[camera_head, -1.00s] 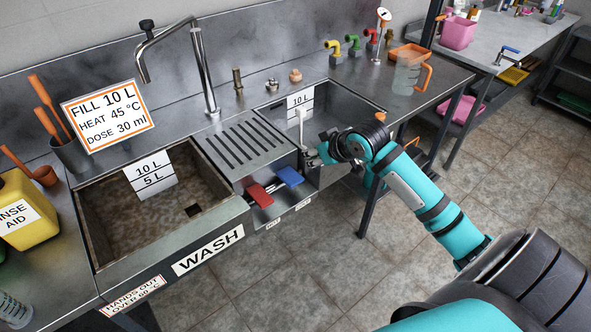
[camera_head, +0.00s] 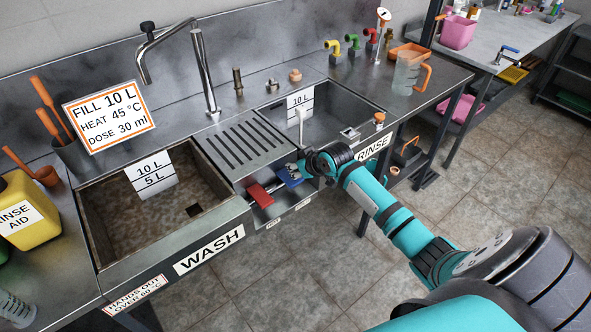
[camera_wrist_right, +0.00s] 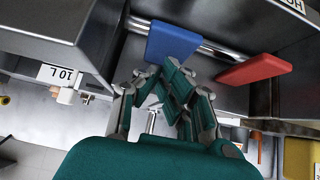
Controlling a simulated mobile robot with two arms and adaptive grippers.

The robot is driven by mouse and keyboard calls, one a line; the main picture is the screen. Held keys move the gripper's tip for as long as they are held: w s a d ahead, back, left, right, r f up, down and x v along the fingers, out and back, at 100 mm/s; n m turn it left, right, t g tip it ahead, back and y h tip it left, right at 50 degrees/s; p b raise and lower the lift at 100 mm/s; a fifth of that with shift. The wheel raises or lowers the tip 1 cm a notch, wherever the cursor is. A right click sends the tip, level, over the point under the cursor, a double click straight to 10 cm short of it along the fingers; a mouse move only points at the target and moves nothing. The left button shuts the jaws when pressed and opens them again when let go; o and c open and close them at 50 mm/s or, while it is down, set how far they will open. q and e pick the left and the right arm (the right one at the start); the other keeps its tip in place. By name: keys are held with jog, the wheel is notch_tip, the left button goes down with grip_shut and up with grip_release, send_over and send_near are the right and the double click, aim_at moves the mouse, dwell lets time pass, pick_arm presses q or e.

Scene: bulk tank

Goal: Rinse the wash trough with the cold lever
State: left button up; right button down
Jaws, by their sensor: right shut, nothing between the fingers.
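The wash trough (camera_head: 135,222) is the left basin, with a brown, stained inside and a WASH label (camera_head: 209,252) on its front. The tall tap (camera_head: 205,80) points its spout over this basin, and no stream shows there. The blue lever (camera_head: 287,177) and the red lever (camera_head: 260,195) stick out side by side below the slotted drainboard. My right gripper (camera_head: 300,172) is shut and empty at the blue lever. In the right wrist view its fingertips (camera_wrist_right: 176,68) meet at the near edge of the blue lever (camera_wrist_right: 172,40); I cannot tell whether they touch. My left gripper is out of view.
The red lever (camera_wrist_right: 256,69) is close beside the blue one. A yellow rinse-aid can (camera_head: 30,210) stands at the left. Open floor lies in front.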

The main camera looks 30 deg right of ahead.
jog(key=shift+f, duration=0.55)
